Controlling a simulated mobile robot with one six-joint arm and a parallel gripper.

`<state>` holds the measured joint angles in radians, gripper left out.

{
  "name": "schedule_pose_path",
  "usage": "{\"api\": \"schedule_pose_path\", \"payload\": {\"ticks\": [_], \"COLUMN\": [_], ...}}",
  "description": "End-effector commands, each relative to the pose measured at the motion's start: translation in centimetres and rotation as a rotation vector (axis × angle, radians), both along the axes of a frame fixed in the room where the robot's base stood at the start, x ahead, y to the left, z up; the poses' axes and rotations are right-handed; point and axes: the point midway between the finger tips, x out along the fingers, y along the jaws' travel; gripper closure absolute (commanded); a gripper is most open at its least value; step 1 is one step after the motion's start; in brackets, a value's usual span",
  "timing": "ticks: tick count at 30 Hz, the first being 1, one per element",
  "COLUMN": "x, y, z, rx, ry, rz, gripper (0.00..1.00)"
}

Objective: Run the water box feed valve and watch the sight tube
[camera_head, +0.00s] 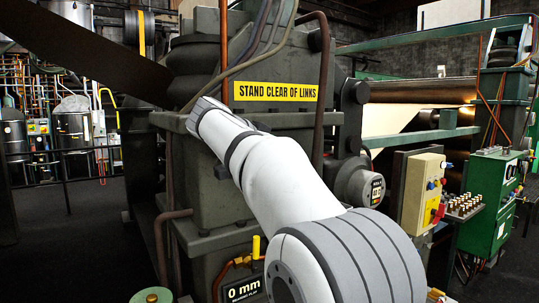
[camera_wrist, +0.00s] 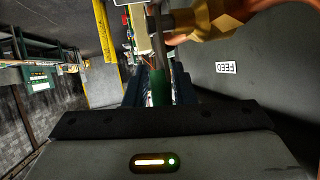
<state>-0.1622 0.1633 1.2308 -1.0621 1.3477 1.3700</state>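In the wrist view a brass valve body (camera_wrist: 212,20) sits at the top on an orange-brown pipe. A grey stem and a green grip (camera_wrist: 160,88) run down from it. The dark fingers of my gripper (camera_wrist: 160,92) stand close on both sides of the green grip and appear shut on it. The contact faces are hidden. A white FEED label (camera_wrist: 226,67) is on the dark panel beside the valve. In the head view my arm hides the gripper. A readout (camera_head: 243,290) there shows 0 mm, below a yellow-handled valve (camera_head: 256,247). I cannot make out a sight tube.
A large grey machine stand (camera_head: 205,185) with a yellow "STAND CLEAR OF LINKS" sign (camera_head: 276,92) stands close in front. A beige control box (camera_head: 421,190) and a green button console (camera_head: 490,195) are to the right. Dark floor shows at left.

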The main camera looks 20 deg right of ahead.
Motion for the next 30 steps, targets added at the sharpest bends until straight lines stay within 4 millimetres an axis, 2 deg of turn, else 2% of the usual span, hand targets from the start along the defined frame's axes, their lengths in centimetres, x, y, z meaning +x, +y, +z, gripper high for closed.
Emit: {"api": "schedule_pose_path", "payload": {"ticks": [5,14,24,30], "x": [0.0,-0.1,-2.6,-3.5], "y": [0.3,0.9,5.2,6.6], "z": [0.0,0.1,2.3,3.2], "rx": [0.001,0.001,0.002,0.001], "ry": [0.0,-0.001,-0.001,-0.001], "rz": [0.005,0.01,0.011,0.01], "gripper": [0.63,0.63,0.63,0.63]}}
